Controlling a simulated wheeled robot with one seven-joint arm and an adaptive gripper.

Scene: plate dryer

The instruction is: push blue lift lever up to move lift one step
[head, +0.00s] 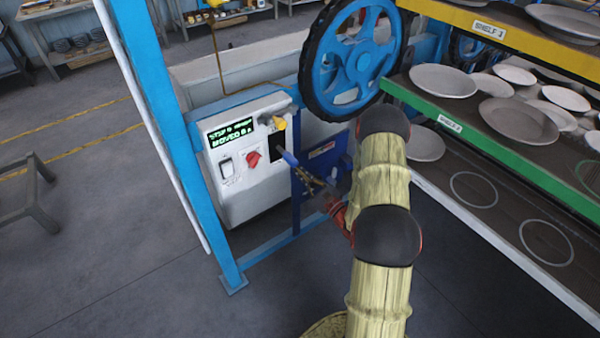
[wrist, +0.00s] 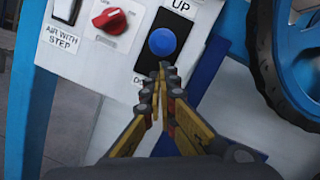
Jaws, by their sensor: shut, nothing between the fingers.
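The blue lift lever (wrist: 162,41) shows in the wrist view as a round blue knob on a black plate below an "UP" label. In the head view the blue lever (head: 289,158) sticks out from the right side of the white control box (head: 240,195). My gripper (wrist: 163,74) is shut and empty. Its fingertips are just below the knob in the wrist view, and I cannot tell whether they touch it. In the head view my gripper (head: 310,177) is at the lower right of the lever. The lower label is partly hidden by the fingers.
A red rotary knob (wrist: 112,20) and a white rocker switch (wrist: 66,10) sit left of the lever. A yellow-ended handle (head: 278,122) is above it. A large blue wheel (head: 362,62) stands above right. Shelves with plates (head: 444,81) fill the right side.

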